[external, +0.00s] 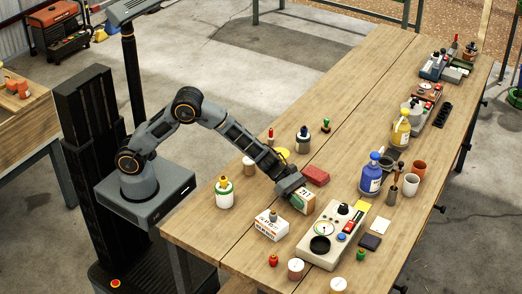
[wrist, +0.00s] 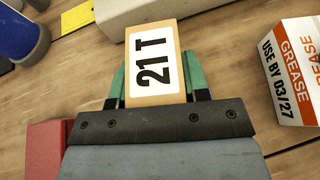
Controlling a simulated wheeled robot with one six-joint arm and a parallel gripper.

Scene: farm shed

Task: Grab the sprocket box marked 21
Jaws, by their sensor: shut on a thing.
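The sprocket box (wrist: 153,62) shows a white label reading "21 T" on a tan face in the wrist view. It stands between the two green-padded fingers of my gripper (wrist: 158,80), which is shut on it. In the external view the box (external: 303,201) is at the tip of my gripper (external: 292,188), at the table's middle. I cannot tell whether the box touches the table.
A red box (external: 316,175) lies close behind my gripper. A white grease box (external: 271,224) stands in front, and a beige instrument panel (external: 330,236) is to the right. A blue bottle (external: 371,175) stands further right. The table (external: 225,246) has bare wood at its front left.

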